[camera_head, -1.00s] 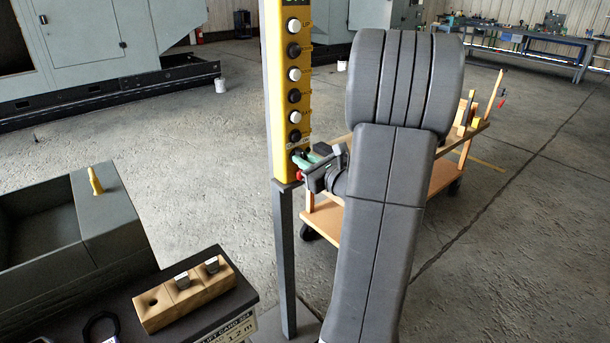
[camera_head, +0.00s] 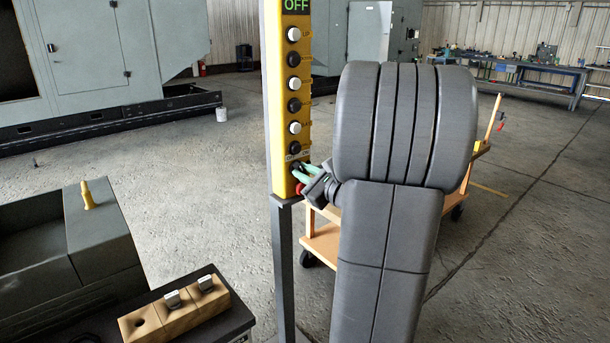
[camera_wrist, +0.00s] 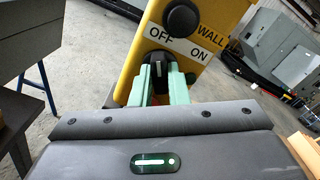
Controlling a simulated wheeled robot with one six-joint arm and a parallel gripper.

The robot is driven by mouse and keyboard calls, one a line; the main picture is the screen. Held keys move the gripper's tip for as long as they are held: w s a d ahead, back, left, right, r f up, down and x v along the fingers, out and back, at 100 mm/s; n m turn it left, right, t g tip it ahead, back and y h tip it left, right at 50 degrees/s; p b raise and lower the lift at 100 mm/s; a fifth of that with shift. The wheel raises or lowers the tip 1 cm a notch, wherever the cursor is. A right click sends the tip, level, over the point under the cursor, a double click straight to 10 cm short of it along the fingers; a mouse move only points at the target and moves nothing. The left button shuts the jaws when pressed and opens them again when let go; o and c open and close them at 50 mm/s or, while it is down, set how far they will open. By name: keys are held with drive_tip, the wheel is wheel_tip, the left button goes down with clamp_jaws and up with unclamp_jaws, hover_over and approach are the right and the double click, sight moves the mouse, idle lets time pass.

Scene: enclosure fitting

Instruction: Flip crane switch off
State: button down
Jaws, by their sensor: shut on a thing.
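The yellow control panel (camera_head: 289,120) stands upright on a grey post, with a column of white and black buttons. Its small display (camera_head: 296,6) at the top reads OFF in green. The black switch knob (camera_wrist: 157,77) is low on the panel, below OFF and ON labels. My gripper (camera_wrist: 161,80) has its pale green fingers shut on this knob, one on each side. In the head view my gripper (camera_head: 301,170) reaches the panel from the right, and its fingers hide most of the knob. A white mark on the knob shows between the fingers.
A red button (camera_head: 298,188) sits just below my fingers at the panel's bottom. A wooden cart (camera_head: 322,243) stands behind my arm. A grey box (camera_head: 100,240) and a wooden block (camera_head: 175,312) with metal pieces are at lower left. Open concrete floor lies between.

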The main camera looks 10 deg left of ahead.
drive_tip(key=c, duration=1.4)
unclamp_jaws()
drive_tip(key=v, duration=1.4)
drive_tip(key=shift+a, duration=0.15)
drive_tip(key=x, duration=1.3)
drive_tip(key=shift+w+a, duration=0.3)
